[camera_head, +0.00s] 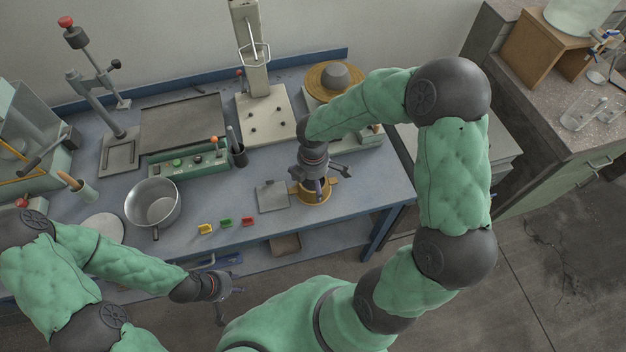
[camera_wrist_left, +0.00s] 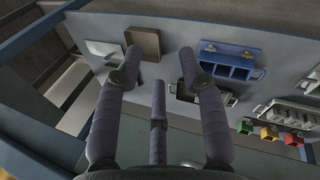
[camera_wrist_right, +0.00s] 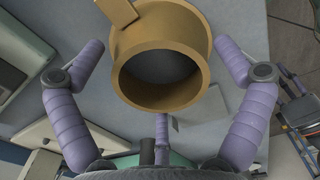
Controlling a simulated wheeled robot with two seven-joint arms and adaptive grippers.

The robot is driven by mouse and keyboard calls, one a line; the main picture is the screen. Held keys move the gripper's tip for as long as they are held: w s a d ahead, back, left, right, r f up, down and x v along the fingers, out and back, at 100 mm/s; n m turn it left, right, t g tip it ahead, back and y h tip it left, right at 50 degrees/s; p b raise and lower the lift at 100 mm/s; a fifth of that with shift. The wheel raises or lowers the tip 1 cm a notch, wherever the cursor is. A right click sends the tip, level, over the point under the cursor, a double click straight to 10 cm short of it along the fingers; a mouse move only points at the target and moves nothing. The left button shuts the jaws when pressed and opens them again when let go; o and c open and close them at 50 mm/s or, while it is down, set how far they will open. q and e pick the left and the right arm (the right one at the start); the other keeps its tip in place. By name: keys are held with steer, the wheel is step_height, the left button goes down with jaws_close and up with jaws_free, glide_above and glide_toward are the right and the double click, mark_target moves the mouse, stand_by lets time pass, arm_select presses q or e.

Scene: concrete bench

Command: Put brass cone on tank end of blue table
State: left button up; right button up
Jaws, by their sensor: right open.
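The brass cone (camera_head: 313,196) stands at the front right of the blue table (camera_head: 368,190), below my right gripper (camera_head: 321,178). In the right wrist view the brass cone (camera_wrist_right: 186,82) shows as a hollow, open-mouthed piece with a side tab, between the spread fingers of my right gripper (camera_wrist_right: 160,52). That gripper is open; I cannot tell whether a finger touches the cone. The tank (camera_head: 32,140), with clear walls, is at the table's left end. My left gripper (camera_head: 226,296) is open and empty in front of the table's front edge; its spread fingers show in the left wrist view (camera_wrist_left: 160,65).
A metal pan (camera_head: 153,203) and a pale disc (camera_head: 103,228) lie on the left half. Small yellow, green and red pieces (camera_head: 225,222) sit near the front edge. A grey plate (camera_head: 272,196) lies left of the cone.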

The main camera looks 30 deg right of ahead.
step_height(320, 180, up, 12)
steer(key=p, duration=0.4)
steer(key=shift+s, duration=0.1)
stand_by(0.3)
